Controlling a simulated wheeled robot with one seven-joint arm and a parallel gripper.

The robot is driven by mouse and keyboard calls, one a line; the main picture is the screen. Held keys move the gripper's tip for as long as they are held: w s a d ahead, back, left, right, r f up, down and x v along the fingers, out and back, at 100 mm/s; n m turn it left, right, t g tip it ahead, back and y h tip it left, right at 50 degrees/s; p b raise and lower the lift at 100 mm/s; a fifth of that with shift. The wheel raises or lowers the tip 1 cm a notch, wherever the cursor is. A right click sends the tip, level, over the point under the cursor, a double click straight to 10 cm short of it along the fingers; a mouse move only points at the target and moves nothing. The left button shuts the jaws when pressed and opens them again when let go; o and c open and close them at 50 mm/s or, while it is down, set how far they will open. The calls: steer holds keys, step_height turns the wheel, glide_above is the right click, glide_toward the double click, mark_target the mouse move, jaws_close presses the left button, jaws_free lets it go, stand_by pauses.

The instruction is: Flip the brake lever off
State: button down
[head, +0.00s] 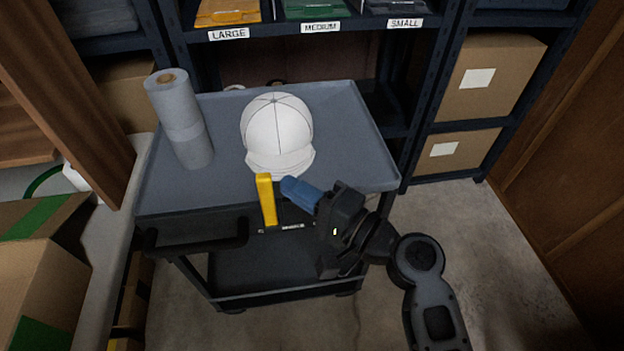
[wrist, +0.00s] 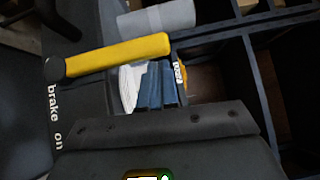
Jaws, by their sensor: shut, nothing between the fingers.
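The yellow brake lever (head: 266,200) stands nearly upright on the front of the grey cart (head: 225,205), its tip near the tray's front edge. In the wrist view the lever (wrist: 118,57) runs from a dark pivot, beside white lettering that reads "brake on". My gripper (head: 286,186) has blue fingers, closed together and empty, just right of the lever's upper part. The fingers also show in the wrist view (wrist: 158,72), close to the lever's side. I cannot tell whether they touch it.
A white cap (head: 277,125) and a grey roll (head: 180,120) stand on the cart's tray. Shelves with labelled bins (head: 228,12) are behind. Floor right of the cart is clear.

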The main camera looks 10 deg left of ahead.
steer(key=shift+s+a+r, duration=0.15)
steer(key=shift+a, duration=0.25)
steer(key=shift+s+a+r, duration=0.1)
steer(key=shift+a, duration=0.3)
steer(key=shift+s+a, duration=0.1)
steer(key=shift+a, duration=0.05)
